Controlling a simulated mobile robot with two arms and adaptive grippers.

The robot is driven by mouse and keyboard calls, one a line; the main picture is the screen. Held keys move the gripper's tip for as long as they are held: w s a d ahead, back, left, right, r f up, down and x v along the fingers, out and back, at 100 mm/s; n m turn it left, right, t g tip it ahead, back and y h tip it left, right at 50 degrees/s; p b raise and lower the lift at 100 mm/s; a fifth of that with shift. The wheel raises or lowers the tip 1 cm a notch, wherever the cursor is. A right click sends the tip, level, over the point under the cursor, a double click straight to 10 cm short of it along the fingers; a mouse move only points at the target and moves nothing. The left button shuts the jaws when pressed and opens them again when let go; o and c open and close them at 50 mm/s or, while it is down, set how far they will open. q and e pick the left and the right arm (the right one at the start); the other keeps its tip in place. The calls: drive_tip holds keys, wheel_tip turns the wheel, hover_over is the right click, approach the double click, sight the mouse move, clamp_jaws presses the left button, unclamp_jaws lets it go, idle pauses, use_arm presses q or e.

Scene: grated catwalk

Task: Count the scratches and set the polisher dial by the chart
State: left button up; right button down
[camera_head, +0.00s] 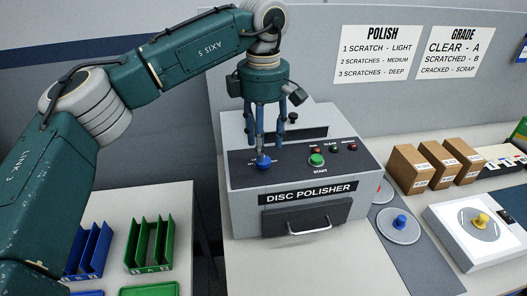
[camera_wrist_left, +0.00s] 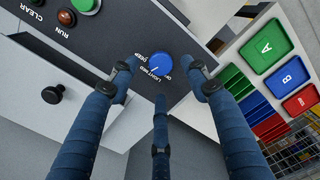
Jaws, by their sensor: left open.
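The blue polisher dial (camera_head: 263,162) sits on the dark top panel of the disc polisher (camera_head: 300,215). My left gripper (camera_head: 262,143) points down over it, fingers open. In the left wrist view the dial (camera_wrist_left: 161,67) lies between the spread fingertips (camera_wrist_left: 162,82), with no grip on it. OFF, LIGHT, MED and DEEP are printed by its lower edge; I cannot tell which its white mark points at. The POLISH chart (camera_head: 378,53) reads 1 scratch light, 2 medium, 3 deep. One grey disc (camera_head: 401,231) has a blue knob, another (camera_head: 479,231) a yellow knob. Scratches are too small to count.
A green START button (camera_head: 316,160) and small lamps are right of the dial. The polisher's front drawer (camera_head: 306,217) looks shut. Cardboard boxes (camera_head: 411,169) stand at right, a white unit (camera_head: 465,252) under the yellow-knobbed disc. Green racks (camera_head: 150,243) are at left.

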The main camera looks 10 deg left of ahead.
use_arm(q)
wheel_tip(320, 180, up, 8)
drive_tip(key=shift+r, duration=0.1)
idle(0.4)
